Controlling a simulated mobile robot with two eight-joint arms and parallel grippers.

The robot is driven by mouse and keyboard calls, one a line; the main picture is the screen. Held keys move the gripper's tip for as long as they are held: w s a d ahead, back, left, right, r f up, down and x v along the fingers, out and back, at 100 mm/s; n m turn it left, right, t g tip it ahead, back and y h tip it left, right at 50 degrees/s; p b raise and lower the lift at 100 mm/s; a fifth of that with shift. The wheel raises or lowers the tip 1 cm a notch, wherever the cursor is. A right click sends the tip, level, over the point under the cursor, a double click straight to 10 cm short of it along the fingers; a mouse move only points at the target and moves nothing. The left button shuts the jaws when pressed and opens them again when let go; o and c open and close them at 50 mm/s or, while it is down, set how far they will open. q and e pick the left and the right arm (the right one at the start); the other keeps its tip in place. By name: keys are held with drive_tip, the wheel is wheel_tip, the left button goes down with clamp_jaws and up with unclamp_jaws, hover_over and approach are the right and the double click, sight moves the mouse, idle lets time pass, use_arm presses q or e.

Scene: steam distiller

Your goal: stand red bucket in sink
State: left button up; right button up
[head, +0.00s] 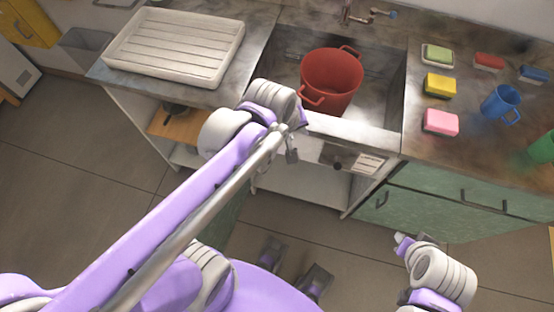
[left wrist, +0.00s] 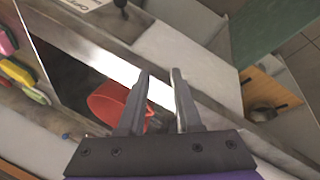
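The red bucket (head: 331,82) is in the sink basin (head: 383,98) in the head view. It looks upright, open end up, with a handle on each side. My left gripper (head: 293,153) is at the sink's front edge, just in front of the bucket and to its left. In the left wrist view, my left gripper (left wrist: 161,73) is open with nothing between its fingers. There the bucket (left wrist: 108,102) shows beyond the left finger, partly hidden by it. My right gripper (head: 402,242) is low at the front right, away from the sink; its fingers are unclear.
A white ribbed tray (head: 176,45) lies left of the sink. A tap (head: 347,12) is behind the basin. On the right counter are a pink sponge (head: 441,122), a yellow sponge (head: 440,84), other sponges, a blue mug (head: 501,104) and a green item (head: 543,148).

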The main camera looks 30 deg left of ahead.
use_arm(q)
drive_tip(key=s+f+m, duration=0.4)
drive_tip(key=s+m, duration=0.4)
drive_tip(key=m, duration=0.1)
drive_tip(key=shift+s+a+f+m+t+y, duration=0.25)
drive_tip(key=shift+s+a+m+t+y, duration=0.05)
drive_tip(key=shift+s+y, duration=0.1)
